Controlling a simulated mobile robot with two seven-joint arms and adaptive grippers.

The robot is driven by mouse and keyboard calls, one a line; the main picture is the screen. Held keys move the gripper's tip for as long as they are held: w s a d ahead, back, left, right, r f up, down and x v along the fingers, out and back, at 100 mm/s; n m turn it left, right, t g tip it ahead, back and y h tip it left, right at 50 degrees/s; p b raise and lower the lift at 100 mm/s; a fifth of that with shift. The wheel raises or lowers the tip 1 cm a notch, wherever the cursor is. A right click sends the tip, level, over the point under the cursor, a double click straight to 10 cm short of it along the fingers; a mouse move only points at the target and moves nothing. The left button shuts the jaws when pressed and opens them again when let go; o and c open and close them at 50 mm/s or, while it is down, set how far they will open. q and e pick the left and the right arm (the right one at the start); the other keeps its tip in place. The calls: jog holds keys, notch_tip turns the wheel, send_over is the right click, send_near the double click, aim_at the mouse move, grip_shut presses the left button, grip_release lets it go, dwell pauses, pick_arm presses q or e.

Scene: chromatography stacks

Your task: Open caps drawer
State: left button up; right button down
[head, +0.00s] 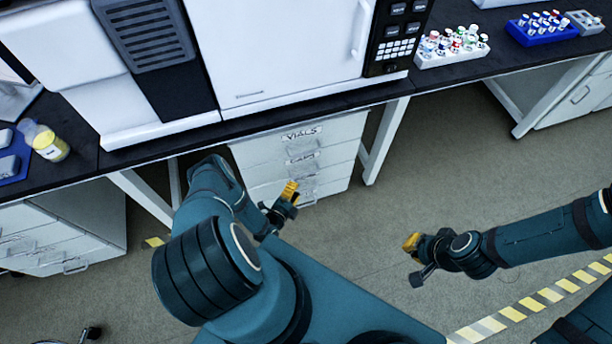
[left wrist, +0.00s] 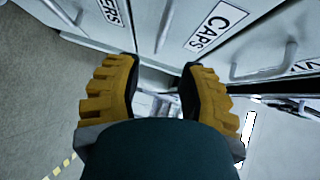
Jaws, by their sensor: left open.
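The caps drawer (head: 330,160) is the second one down in a white cabinet under the bench, below the vials drawer (head: 345,128). It looks closed. In the left wrist view its CAPS label (left wrist: 215,25) is clear, and its handle (left wrist: 164,25) stands just ahead of the gap between my fingertips. My left gripper (head: 290,190) is open and empty in front of the cabinet, and its yellow fingers (left wrist: 160,65) show apart in the left wrist view. It partly hides the lower drawers in the head view. My right gripper (head: 411,243) hangs over the floor, away from the cabinet.
A bench leg (head: 384,140) stands right of the cabinet. A large white instrument (head: 270,45) stands on the dark bench top above. Vial racks (head: 452,48) are at the back right, and a yellow-filled bottle (head: 50,145) is at the left. The floor before the cabinet is open.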

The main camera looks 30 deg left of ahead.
aim_at(305, 175)
pick_arm(q)
jog(key=w, duration=0.3)
jog(key=w+f+b, duration=0.1)
jog(key=w, duration=0.1)
jog(key=w+b, duration=0.1)
jog(key=w, duration=0.2)
jog(key=shift+w+a+f, duration=0.15)
jog(key=shift+w+a, duration=0.15)
grip_shut()
